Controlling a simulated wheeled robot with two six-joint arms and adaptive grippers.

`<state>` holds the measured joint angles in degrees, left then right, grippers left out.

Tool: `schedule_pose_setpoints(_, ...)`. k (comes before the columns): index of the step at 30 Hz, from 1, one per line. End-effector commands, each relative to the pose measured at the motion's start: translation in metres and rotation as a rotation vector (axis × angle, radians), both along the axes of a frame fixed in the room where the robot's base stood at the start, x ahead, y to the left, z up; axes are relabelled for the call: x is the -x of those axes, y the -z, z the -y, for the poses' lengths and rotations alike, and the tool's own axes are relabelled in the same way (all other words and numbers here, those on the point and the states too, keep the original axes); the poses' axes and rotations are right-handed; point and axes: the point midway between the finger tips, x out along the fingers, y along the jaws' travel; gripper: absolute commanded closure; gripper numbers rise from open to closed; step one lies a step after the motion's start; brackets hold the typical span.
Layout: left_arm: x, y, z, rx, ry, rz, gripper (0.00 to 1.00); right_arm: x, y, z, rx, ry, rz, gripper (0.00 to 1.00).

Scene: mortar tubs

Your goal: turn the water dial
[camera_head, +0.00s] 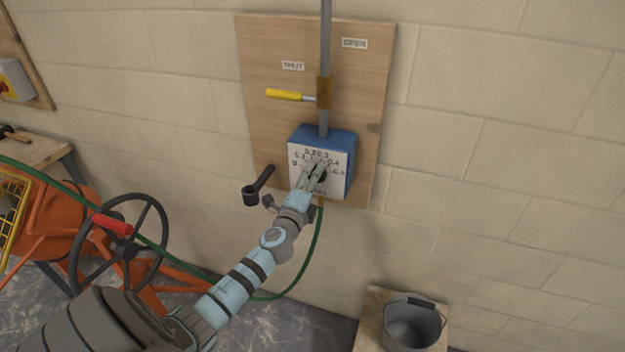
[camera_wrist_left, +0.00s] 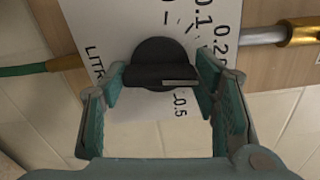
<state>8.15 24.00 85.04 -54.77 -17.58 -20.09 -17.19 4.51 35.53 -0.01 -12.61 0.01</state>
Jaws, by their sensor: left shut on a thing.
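The water dial is a round black knob (camera_wrist_left: 160,65) with a raised grip bar on a white scale plate (camera_head: 310,160) of a blue box (camera_head: 325,137). In the left wrist view the bar lies across the picture, with a pale mark on its right half. The numbers 0.1, 0.2 and 0.5 show around it. My left gripper (camera_head: 314,172) reaches up to the plate and is shut on the dial, with one finger at each end of the bar. It hides much of the dial in the head view. My right gripper is not in view.
Above the box, a pipe carries a yellow valve lever (camera_head: 285,95) pointing left, below the SHUT label (camera_head: 293,66). A green hose (camera_head: 313,245) hangs below the box. A dark bucket (camera_head: 412,325) stands at lower right. An orange mixer with a handwheel (camera_head: 118,245) is at left.

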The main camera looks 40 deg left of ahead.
Motion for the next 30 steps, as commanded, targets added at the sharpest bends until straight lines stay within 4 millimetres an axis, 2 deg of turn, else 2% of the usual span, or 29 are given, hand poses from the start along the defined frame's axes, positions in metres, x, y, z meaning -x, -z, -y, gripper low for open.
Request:
schedule_pose_setpoints(9, 0.0004, 0.0015, 0.0003, -0.098, 0.001, -0.038, 0.73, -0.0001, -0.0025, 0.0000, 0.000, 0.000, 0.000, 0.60)
schedule_pose_setpoints(23, 0.0005, 0.0021, 0.0005, -0.112, 0.001, -0.042, 0.73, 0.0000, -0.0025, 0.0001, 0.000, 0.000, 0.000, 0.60)
schedule_pose_setpoints(24, 0.0005, 0.0022, 0.0005, -0.112, 0.001, -0.042, 0.42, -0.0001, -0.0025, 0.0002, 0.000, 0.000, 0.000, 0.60)
schedule_pose_setpoints(27, 0.0004, 0.0017, 0.0003, -0.112, 0.001, -0.042, 0.26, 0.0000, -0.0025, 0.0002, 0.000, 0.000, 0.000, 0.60)
schedule_pose_setpoints(30, 0.0003, 0.0013, 0.0002, -0.113, 0.000, -0.041, 0.25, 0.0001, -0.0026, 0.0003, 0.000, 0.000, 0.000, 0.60)
